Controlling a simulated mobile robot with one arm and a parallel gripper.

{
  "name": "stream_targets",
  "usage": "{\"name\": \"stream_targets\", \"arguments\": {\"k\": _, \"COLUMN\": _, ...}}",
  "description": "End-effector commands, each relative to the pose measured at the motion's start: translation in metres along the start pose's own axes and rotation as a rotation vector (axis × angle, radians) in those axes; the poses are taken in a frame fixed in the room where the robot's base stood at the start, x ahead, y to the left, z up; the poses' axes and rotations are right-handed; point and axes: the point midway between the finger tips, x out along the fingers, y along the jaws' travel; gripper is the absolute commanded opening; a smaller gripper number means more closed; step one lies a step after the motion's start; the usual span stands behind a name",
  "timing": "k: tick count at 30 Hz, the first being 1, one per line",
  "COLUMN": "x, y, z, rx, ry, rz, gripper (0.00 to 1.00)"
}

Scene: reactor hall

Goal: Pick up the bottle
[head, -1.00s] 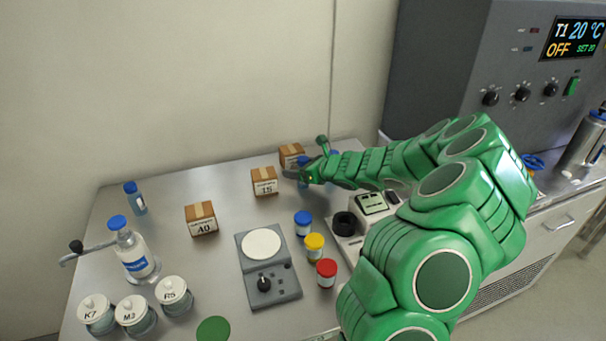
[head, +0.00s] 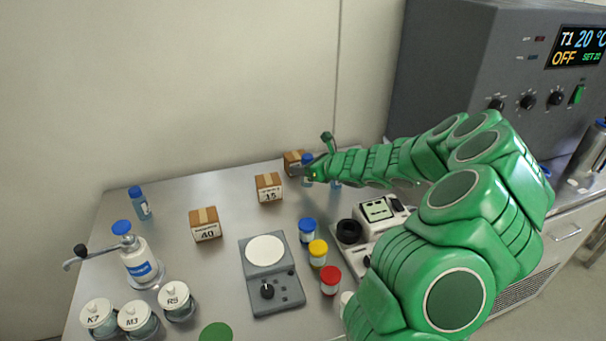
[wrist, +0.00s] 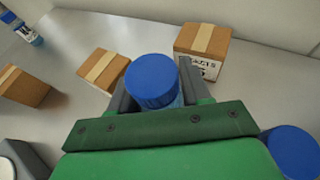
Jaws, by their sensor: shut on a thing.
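A blue-capped bottle (wrist: 152,80) stands between the two fingers of my gripper (wrist: 158,88) in the wrist view. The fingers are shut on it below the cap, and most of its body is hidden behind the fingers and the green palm. In the head view my gripper (head: 312,174) is at the back of the bench, with the same bottle (head: 307,160) showing just behind it. I cannot tell whether the bottle touches the bench. Another blue-capped bottle (wrist: 290,148) is at the lower right in the wrist view, apart from the fingers.
Cardboard boxes stand close by: one behind the gripper (head: 293,162), one marked 15 (head: 269,187) and one marked 40 (head: 205,225). A blue-capped bottle (head: 140,204) stands at the back left.

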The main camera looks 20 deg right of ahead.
Motion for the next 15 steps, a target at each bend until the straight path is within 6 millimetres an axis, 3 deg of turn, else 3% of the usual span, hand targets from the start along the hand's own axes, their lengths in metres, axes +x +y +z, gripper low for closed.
{"name": "stream_targets", "arguments": {"k": 15, "x": -0.066, "y": 0.038, "z": 0.041, "rx": 0.002, "ry": -0.003, "rz": 0.000, "gripper": 0.16}}
